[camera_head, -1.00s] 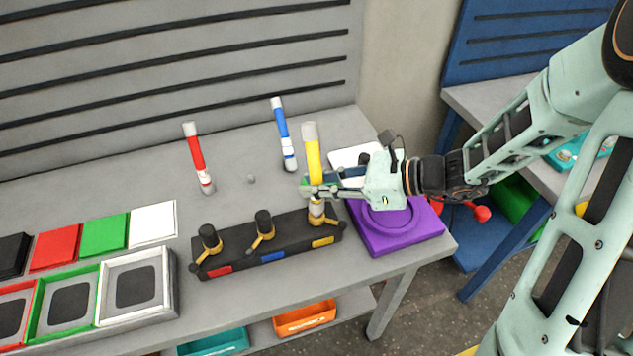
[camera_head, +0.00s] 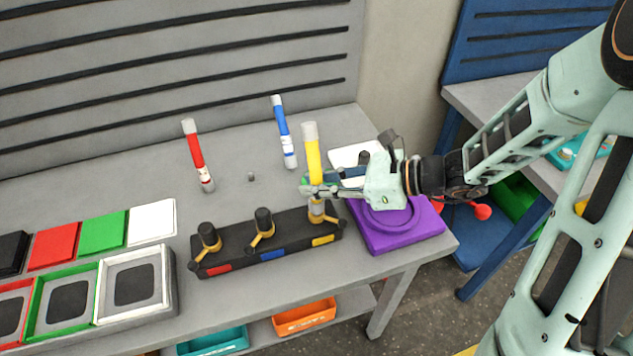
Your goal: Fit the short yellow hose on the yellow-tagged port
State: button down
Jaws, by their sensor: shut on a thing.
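The short yellow hose (camera_head: 313,150) stands upright, with a white upper end and a grey-white lower end. My gripper (camera_head: 316,190) comes from the right and is shut on the hose's lower part. The hose's lower end is at the right-hand port of the black port block (camera_head: 236,252), above the yellow tag (camera_head: 323,240). Whether the hose is fully seated on the port cannot be told, as my fingers and the port's orange clamp (camera_head: 316,215) cover the joint.
Two ports with black tops stand left, by red (camera_head: 218,268) and blue tags (camera_head: 272,254). A red hose (camera_head: 195,155) and blue hose (camera_head: 284,132) stand behind. A purple fixture (camera_head: 400,238) lies right of the block. Coloured plates and trays (camera_head: 135,286) fill the left.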

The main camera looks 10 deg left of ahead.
jog(key=shift+f+b, duration=0.3)
jog(key=shift+f, duration=0.2)
jog(key=c, duration=1.7)
grip_release()
jog(key=shift+c, duration=0.2)
jog(key=v, duration=1.2)
